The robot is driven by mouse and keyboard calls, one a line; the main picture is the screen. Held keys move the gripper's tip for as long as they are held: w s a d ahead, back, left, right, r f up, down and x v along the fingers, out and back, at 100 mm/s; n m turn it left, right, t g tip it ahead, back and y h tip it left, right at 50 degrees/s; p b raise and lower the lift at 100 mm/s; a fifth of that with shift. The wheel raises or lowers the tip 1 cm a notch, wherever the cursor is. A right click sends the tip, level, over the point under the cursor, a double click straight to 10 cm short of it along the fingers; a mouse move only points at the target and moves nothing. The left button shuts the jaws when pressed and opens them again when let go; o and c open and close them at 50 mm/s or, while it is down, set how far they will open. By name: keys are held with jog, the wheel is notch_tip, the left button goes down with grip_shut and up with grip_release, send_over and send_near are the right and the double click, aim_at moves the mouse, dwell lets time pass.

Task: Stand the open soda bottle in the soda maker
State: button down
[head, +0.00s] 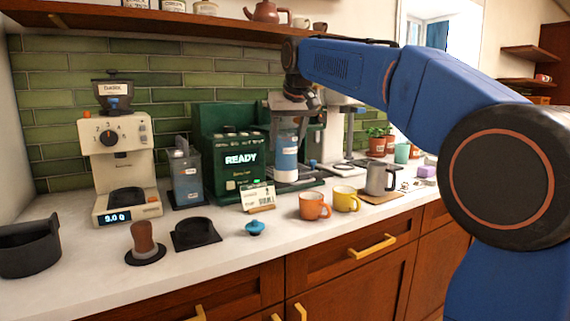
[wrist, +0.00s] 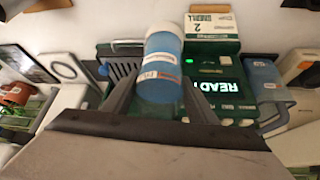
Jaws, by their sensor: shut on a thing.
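The bottle also shows between my two fingers in the wrist view (wrist: 160,70). I cannot tell whether the bottle's base touches the tray. A loose blue cap (head: 255,227) lies on the counter in front.
A small card (head: 258,196) stands before the green machine. An orange mug (head: 314,206), a yellow mug (head: 346,199) and a metal pitcher (head: 380,178) stand at the right.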

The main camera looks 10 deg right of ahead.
aim_at(290, 143)
jog(key=shift+w, duration=0.45)
jog(key=shift+f, duration=3.6)
jog(key=c, duration=0.7)
grip_release()
jog(key=shift+f, duration=0.1)
jog(key=shift+c, duration=0.2)
jog(key=v, duration=1.2)
jog(key=shift+r, duration=0.2)
